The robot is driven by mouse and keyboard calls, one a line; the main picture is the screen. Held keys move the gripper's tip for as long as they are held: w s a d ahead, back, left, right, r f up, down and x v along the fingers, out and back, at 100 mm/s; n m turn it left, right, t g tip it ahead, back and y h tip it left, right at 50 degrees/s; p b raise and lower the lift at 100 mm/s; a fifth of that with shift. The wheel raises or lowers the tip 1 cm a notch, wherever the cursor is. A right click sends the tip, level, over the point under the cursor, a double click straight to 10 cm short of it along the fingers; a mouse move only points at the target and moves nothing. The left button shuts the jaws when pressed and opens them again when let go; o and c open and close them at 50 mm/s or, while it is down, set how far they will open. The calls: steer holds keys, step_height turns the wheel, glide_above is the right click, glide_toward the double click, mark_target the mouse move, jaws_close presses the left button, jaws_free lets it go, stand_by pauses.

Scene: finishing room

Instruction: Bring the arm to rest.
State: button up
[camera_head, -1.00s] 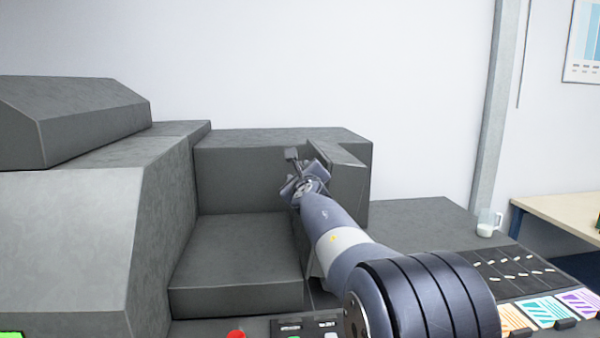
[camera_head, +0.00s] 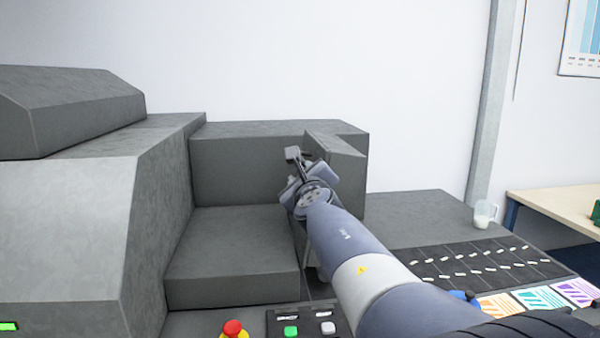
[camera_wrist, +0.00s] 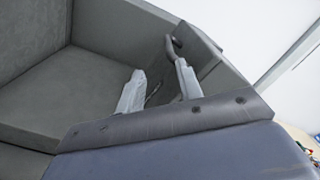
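My arm reaches from the lower right toward the grey machine (camera_head: 232,240), over the seat-like recess in its middle. My gripper (camera_head: 299,156) is at the arm's far end, in front of the upright block at the right of that recess. In the wrist view my gripper (camera_wrist: 158,72) shows two pale fingers standing apart, with grey machine surface behind the gap. I see nothing held between them. A dark bent bar (camera_wrist: 172,47) shows beside the right fingertip; whether it touches is unclear.
A red stop button (camera_head: 233,329) and a small button panel (camera_head: 305,324) lie in front. A glass jug (camera_head: 485,215) stands at the right, behind a dark slotted tray (camera_head: 485,262) and coloured cards (camera_head: 538,298). A wooden table (camera_head: 565,207) is farther right.

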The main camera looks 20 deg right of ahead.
steer(key=shift+s+a, duration=0.1)
steer(key=shift+s, duration=0.3)
steer(key=w+d+p, duration=0.1)
steer(key=w+d, duration=0.1)
steer(key=w, duration=0.8)
steer(key=shift+w, duration=0.35)
steer(key=shift+s+d, duration=0.15)
